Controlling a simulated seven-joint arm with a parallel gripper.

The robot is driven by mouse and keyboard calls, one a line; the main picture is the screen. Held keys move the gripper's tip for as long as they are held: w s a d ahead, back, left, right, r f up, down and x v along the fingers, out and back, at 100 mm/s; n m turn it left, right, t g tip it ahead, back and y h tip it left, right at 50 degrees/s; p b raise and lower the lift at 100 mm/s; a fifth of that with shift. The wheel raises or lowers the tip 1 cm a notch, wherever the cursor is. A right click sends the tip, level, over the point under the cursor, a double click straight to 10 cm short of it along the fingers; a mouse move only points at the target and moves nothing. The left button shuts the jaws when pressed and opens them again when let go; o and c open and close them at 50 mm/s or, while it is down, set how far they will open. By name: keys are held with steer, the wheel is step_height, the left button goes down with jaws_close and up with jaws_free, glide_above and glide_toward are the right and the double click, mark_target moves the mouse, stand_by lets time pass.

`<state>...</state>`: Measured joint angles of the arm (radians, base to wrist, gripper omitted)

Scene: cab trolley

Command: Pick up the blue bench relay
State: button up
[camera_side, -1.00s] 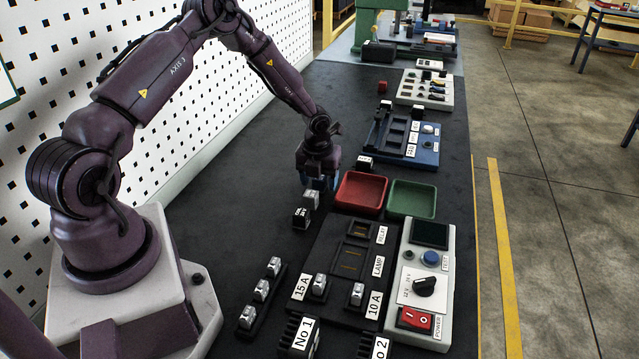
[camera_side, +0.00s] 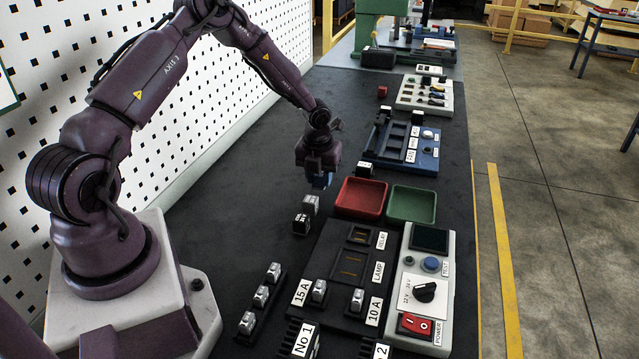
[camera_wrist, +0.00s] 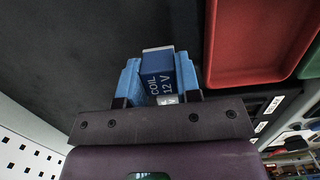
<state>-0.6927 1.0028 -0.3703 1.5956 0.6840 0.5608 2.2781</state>
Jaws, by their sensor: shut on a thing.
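The blue bench relay (camera_wrist: 158,72), printed "COIL 12 V", is between the two blue fingers of my gripper (camera_wrist: 160,84) in the wrist view. The fingers are shut on its sides. In the side view my gripper (camera_side: 320,181) points down over the dark mat, left of the red tray. The relay is hard to tell from the blue fingers there. A gap seems to show between the fingertips and the mat.
A silver-topped block (camera_side: 310,204) and a black block (camera_side: 301,224) stand just below my gripper in the picture. The red tray (camera_side: 361,198) and green tray (camera_side: 412,203) are to the right. The test board (camera_side: 325,265) lies nearer the camera. The mat behind my gripper is mostly clear.

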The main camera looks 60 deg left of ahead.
steer(key=s+d+r, duration=0.6)
steer(key=s+r, duration=0.4)
steer(key=s, duration=0.2)
steer(key=shift+s+r, duration=0.2)
steer(key=shift+s, duration=0.15)
